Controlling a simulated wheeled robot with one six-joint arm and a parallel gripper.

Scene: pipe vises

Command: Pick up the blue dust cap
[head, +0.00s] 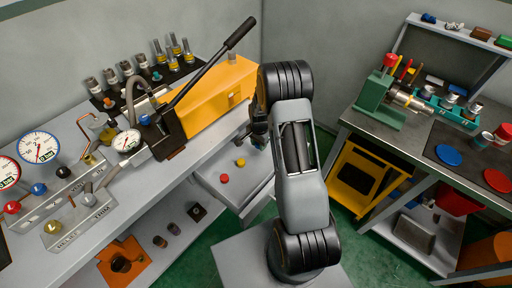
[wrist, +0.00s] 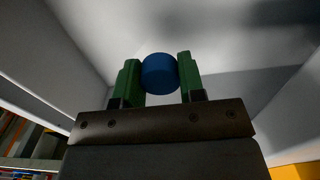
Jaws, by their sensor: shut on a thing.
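The blue dust cap (wrist: 160,73) is a round blue piece between the two green fingers of my gripper (wrist: 159,78) in the wrist view. The fingers are shut on it, one on each side. A pale grey surface lies beyond the cap in that view. I cannot tell whether the cap touches that surface. In the head view my arm hides most of the gripper, and the cap held in it cannot be made out there.
A grey bench (head: 205,125) with gauges and a yellow pump (head: 215,95) stands at left. A small grey stand (head: 232,182) carries red and yellow caps. At right, a workbench (head: 460,178) holds a green vise (head: 385,105) and blue and red discs.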

